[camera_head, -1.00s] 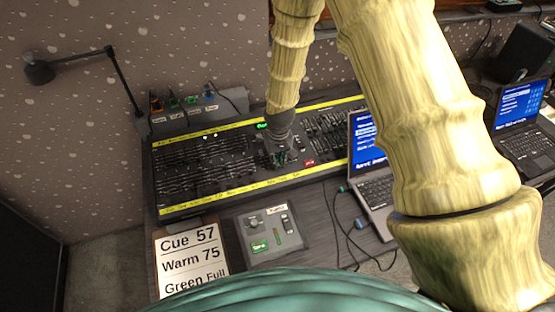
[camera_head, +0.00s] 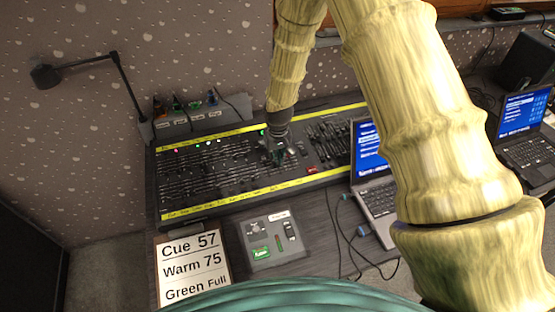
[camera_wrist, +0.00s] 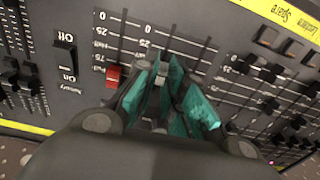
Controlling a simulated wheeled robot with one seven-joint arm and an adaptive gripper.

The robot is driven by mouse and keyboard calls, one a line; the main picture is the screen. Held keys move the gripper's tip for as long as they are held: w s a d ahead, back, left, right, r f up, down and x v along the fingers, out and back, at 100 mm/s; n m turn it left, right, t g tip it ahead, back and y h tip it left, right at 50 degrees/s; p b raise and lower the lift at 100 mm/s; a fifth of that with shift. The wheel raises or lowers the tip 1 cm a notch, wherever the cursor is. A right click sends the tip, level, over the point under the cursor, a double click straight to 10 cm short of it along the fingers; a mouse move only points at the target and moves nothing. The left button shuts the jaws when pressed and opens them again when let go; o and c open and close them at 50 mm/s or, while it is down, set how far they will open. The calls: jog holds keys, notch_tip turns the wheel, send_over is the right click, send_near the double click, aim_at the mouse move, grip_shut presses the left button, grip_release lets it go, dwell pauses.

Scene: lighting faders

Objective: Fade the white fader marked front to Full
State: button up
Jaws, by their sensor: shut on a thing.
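My gripper (camera_head: 279,155) is down at the middle of the lighting desk (camera_head: 229,202). In the wrist view its teal fingertips (camera_wrist: 163,92) are closed around a small pale fader cap (camera_wrist: 160,70), which shows partly between them. The cap's own name label is hidden, so I cannot read whether it says front. A printed scale (camera_wrist: 123,50) beside it reads 0 at the picture's top, then 25, Half, 75 and Full lower down. The cap sits around the middle of this scale; its exact value is unclear.
A red fader (camera_wrist: 113,77) stands close left of the fingers, and an On/Off switch (camera_wrist: 68,58) lies beyond it. Dark faders (camera_wrist: 270,104) are at right. A laptop (camera_head: 376,190), small control box (camera_head: 268,241) and cue card (camera_head: 192,265) surround the desk.

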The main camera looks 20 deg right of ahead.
jog(key=shift+w, duration=0.95)
jog(key=o, duration=0.4)
jog(key=shift+o, duration=0.2)
jog(key=shift+r, duration=0.2)
jog(key=shift+r+p, duration=0.7)
jog(key=shift+r, duration=0.4)
jog(key=shift+r, duration=0.15)
notch_tip(320, 180, up, 12)
jog(key=s, duration=0.1)
